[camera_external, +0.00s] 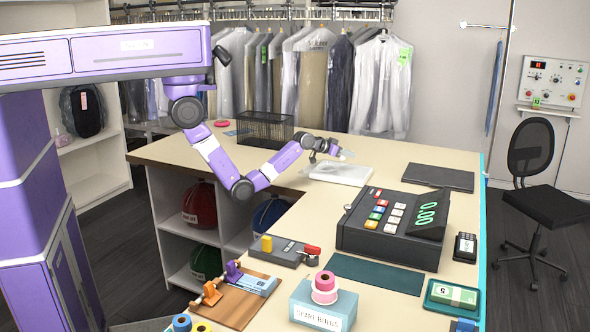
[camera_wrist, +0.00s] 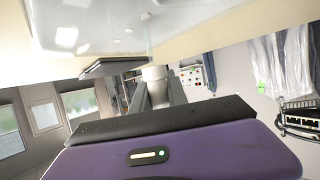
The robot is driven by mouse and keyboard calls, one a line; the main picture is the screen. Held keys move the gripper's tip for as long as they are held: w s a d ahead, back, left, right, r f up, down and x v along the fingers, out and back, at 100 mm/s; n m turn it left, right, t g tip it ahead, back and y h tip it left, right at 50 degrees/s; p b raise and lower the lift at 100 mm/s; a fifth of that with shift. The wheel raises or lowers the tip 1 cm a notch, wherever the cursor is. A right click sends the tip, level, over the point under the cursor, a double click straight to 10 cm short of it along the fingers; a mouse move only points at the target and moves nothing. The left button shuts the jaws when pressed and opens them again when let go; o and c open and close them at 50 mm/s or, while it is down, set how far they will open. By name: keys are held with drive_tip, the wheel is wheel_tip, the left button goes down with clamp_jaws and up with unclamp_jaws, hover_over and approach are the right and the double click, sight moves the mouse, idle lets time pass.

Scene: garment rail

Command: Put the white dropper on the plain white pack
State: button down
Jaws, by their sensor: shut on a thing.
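My gripper (camera_external: 330,148) is over the back part of the counter, just above the plain white pack (camera_external: 341,174). It is shut on the white dropper (camera_wrist: 156,74), which shows as a pale cap between my fingers in the wrist view. A thin, clear part of the dropper seems to reach from the cap toward the pack. The glossy white pack (camera_wrist: 95,22) fills the top of the wrist view. I cannot tell whether the dropper touches it. In the external view the dropper is small and hard to make out.
A black wire basket (camera_external: 264,128) stands left of the pack. A dark flat mat (camera_external: 438,178) lies to its right. A cash register (camera_external: 385,232) stands in front. Hanging garments (camera_external: 380,85) line the back. The counter around the pack is mostly clear.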

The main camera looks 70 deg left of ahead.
drive_tip(key=shift+f, duration=0.2)
drive_tip(key=c, duration=1.3)
unclamp_jaws()
drive_tip(key=shift+r, duration=0.1)
drive_tip(key=shift+r, duration=0.2)
drive_tip(key=shift+s, duration=0.3)
drive_tip(key=v, duration=1.1)
drive_tip(key=shift+s+b, duration=0.2)
drive_tip(key=shift+b, duration=0.1)
drive_tip(key=shift+d+r, duration=0.1)
